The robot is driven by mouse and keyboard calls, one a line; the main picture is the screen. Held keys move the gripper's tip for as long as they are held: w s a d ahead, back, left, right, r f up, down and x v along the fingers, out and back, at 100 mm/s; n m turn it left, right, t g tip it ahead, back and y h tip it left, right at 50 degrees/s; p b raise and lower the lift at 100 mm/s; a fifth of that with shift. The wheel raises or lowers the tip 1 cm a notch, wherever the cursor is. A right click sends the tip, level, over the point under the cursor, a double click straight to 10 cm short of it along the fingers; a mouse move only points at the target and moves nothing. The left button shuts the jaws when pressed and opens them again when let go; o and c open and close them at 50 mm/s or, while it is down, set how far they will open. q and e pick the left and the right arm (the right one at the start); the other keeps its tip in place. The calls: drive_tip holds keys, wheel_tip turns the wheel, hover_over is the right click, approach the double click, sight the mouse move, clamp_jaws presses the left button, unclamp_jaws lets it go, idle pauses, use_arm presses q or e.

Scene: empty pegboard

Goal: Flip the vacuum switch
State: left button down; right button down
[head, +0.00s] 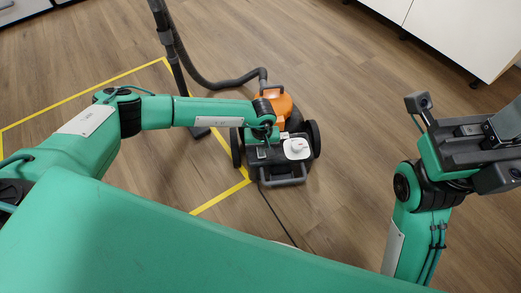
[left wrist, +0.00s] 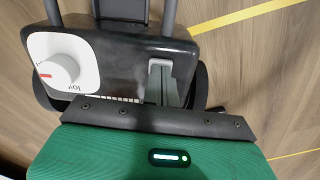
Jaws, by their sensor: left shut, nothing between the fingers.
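The vacuum (head: 275,108) stands on the floor, with an orange body, black base and two dark wheels. On its top is a white panel with a round white knob (head: 298,147). In the left wrist view the knob (left wrist: 58,70) bears a red mark, and the panel has dark lettering that is only partly readable. My left gripper (head: 262,152) is above the vacuum's black top, beside the white panel. Its grey fingers (left wrist: 161,66) are shut and empty, to the right of the knob and apart from it. My right gripper (head: 470,145) is raised at the right, away from the vacuum; its fingertips are unclear.
A black hose (head: 215,82) and upright tube stand behind the vacuum. Yellow tape (head: 90,92) marks the wooden floor at the left. A dark cord (head: 275,215) lies in front of the vacuum. A white cabinet (head: 460,35) stands at the back right. Floor right of the vacuum is clear.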

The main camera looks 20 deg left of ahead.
use_arm(q)
drive_tip(key=shift+r, duration=0.1)
wheel_tip(320, 180, up, 7)
drive_tip(key=p, duration=0.5)
idle(0.3)
idle(0.4)
